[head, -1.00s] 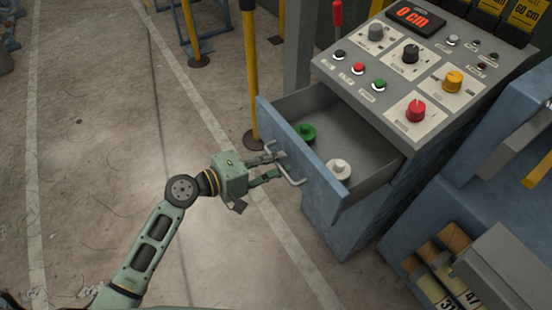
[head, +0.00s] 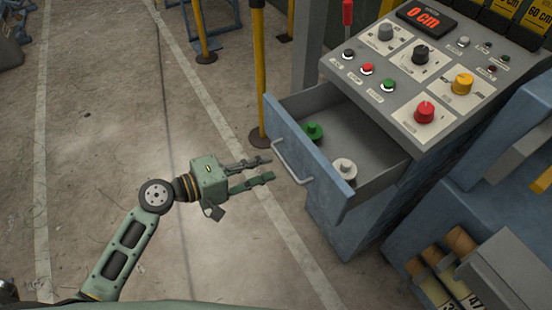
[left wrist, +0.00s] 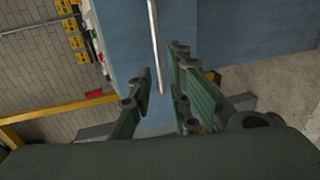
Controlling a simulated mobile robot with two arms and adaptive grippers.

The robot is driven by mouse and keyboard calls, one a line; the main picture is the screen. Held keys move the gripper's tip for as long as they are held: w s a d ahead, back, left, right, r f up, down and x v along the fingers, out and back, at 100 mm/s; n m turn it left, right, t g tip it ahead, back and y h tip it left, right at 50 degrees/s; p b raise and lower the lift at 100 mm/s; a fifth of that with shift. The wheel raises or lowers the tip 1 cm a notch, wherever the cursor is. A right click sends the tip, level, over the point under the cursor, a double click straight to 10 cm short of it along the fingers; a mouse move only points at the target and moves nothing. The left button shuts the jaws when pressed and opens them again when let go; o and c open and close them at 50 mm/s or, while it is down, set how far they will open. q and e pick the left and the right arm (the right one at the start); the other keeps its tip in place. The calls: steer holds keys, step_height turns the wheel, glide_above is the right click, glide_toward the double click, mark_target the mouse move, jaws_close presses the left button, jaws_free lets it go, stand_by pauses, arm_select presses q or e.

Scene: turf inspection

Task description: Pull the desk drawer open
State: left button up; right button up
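The desk drawer (head: 304,158) stands pulled out of the control desk (head: 470,40). A green knob-like piece (head: 314,132) and a white one (head: 343,169) lie inside it. Its grey bar handle (head: 290,163) is on the blue front. My left gripper (head: 268,170) is open and empty, a little left of the handle and apart from it. In the left wrist view, the handle (left wrist: 156,50) shows ahead, beyond the parted fingers (left wrist: 160,95). My right gripper is in neither view.
Yellow posts (head: 258,75) on dark bases stand behind and left of the drawer.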

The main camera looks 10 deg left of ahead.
arm_select(q)
steer(key=v, duration=0.5)
steer(key=shift+s+a, duration=0.15)
steer(key=shift+a, duration=0.15)
